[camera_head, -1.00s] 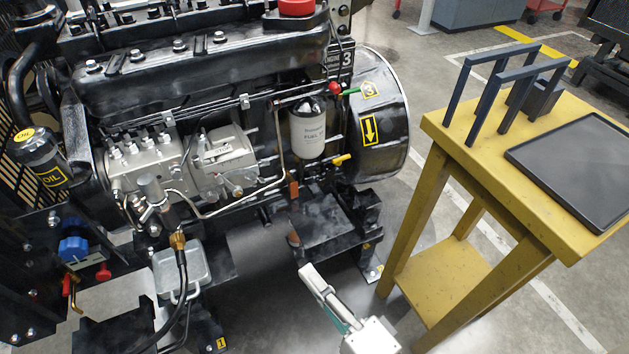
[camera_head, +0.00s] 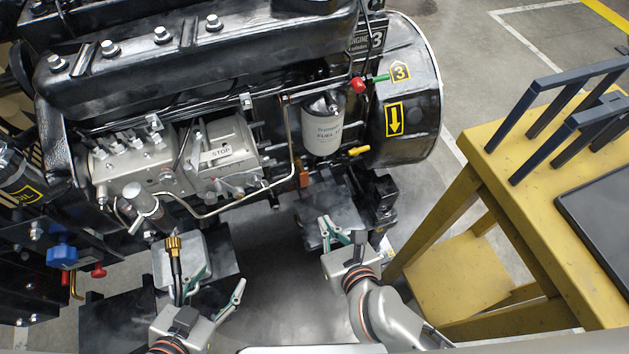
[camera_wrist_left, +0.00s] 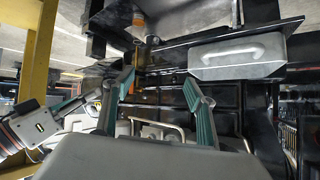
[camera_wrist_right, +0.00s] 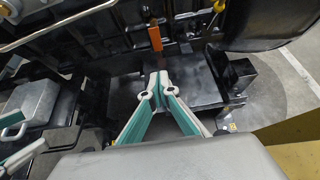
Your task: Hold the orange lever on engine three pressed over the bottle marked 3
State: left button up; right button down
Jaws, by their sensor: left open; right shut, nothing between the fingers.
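Engine three (camera_head: 200,60) is black, with a number 3 plate and a yellow 3 label at its right end. The orange lever (camera_head: 305,177) hangs low on it, below the white fuel filter; in the right wrist view the lever (camera_wrist_right: 155,38) is just beyond my fingertips, apart from them. My right gripper (camera_head: 341,232) is shut and empty, in front of and below the lever; it also shows in the right wrist view (camera_wrist_right: 154,84). My left gripper (camera_head: 220,283) is open and empty, by a grey lidded box. I see no bottle marked 3.
The grey box (camera_head: 168,262) sits under the engine's left part, with a brass-ended hose (camera_head: 174,250) in front. A yellow table (camera_head: 500,150) with blue frames and a dark tray stands at the right. Open floor (camera_head: 280,280) lies between my grippers.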

pick_arm(q)
jog(key=shift+s, duration=0.15)
pick_arm(e)
jog(key=shift+s, duration=0.1)
jog(key=shift+w+a+f, duration=0.1)
jog(key=shift+w+f, duration=0.05)
jog(key=shift+w, duration=0.05)
jog(key=b, duration=0.2)
send_near(305, 185)
jog(key=f, duration=0.3)
jog(key=shift+w+a+f, duration=0.1)
jog(key=shift+w+a, duration=0.05)
jog(key=shift+w, duration=0.1)
jog(key=w, duration=0.1)
jog(key=w+a, duration=0.1)
jog(key=w, duration=0.1)
jog(key=shift+w, duration=0.25)
pick_arm(q)
jog(key=shift+w+d+r+t+h, duration=0.2)
jog(key=shift+w+d+r, duration=0.15)
jog(key=shift+d, duration=0.3)
jog(key=shift+w+d+r+t+h, duration=0.1)
jog(key=shift+w+d+r+h, duration=0.15)
jog(key=shift+d+r, duration=0.25)
pick_arm(e)
jog(key=shift+w+a, duration=0.2)
jog(key=shift+w, duration=0.35)
